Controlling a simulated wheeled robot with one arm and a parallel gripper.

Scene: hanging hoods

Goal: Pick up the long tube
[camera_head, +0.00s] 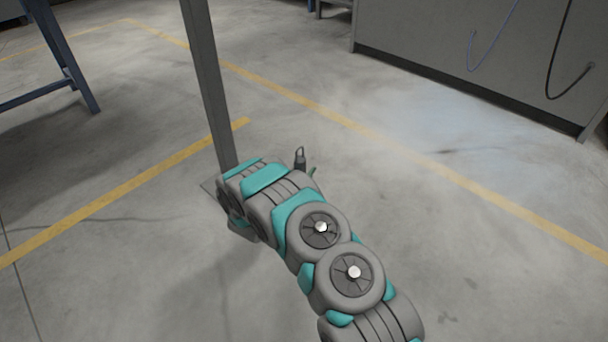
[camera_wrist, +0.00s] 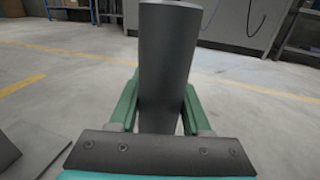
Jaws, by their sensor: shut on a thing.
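The long tube (camera_wrist: 167,60) is a dark grey cylinder that stands upright in the wrist view. My gripper (camera_wrist: 161,88) has its two green fingers on either side of it and is shut on it. The tube's top reaches above the fingers. Its lower part is hidden behind the gripper's dark front plate, so I cannot tell whether it touches anything below. In the head view only a short dark end of the tube (camera_head: 300,158) shows past my arm, beside a sliver of green finger.
A grey post (camera_head: 206,85) rises from the floor close to my arm's end. A blue-legged table (camera_head: 68,65) is at the upper left. A large grey cabinet (camera_head: 490,60) with hanging cables is at the upper right. The concrete floor between has yellow lines and is clear.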

